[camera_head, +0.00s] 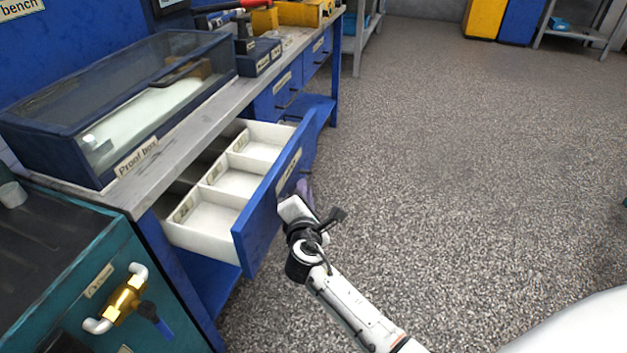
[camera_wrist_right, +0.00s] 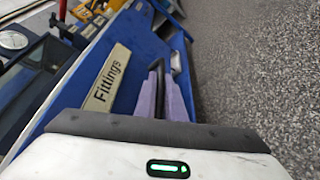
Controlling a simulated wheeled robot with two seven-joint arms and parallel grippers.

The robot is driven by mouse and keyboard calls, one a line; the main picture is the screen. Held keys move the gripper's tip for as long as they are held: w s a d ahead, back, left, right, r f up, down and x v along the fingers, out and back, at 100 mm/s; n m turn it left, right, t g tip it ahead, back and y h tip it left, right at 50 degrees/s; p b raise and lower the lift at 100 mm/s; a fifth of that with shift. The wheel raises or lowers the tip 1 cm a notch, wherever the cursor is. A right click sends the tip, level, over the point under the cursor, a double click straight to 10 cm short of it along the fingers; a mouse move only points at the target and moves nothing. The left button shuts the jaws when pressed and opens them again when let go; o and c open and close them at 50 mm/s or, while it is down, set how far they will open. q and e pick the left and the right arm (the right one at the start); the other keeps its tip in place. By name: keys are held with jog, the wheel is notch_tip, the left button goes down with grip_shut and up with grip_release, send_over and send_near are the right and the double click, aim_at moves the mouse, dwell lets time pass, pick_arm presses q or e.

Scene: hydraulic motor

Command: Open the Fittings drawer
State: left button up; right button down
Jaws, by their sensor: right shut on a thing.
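The Fittings drawer (camera_head: 273,197) is pulled well out of the blue bench in the head view. Its blue front stands clear of the bench, and its white inside with several compartments shows. In the right wrist view its front carries a label reading Fittings (camera_wrist_right: 106,78). My right gripper (camera_head: 304,192) is at the outer face of the drawer front. In the right wrist view its purple fingers (camera_wrist_right: 160,95) are shut on the dark drawer handle (camera_wrist_right: 160,80), beside the label. My left gripper is not in view.
A glass-topped proof box (camera_head: 118,110) stands on the bench top above the drawer. A teal cabinet with a brass valve (camera_head: 122,300) stands at the lower left. More blue drawers (camera_head: 280,92) lie farther along the bench. The speckled floor to the right is clear.

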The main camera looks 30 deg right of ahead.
jog(key=shift+s, duration=0.1)
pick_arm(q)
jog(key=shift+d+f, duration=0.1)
pick_arm(e)
jog(key=shift+d, duration=0.1)
jog(key=c, duration=2.1)
grip_release()
jog(key=shift+s, duration=0.15)
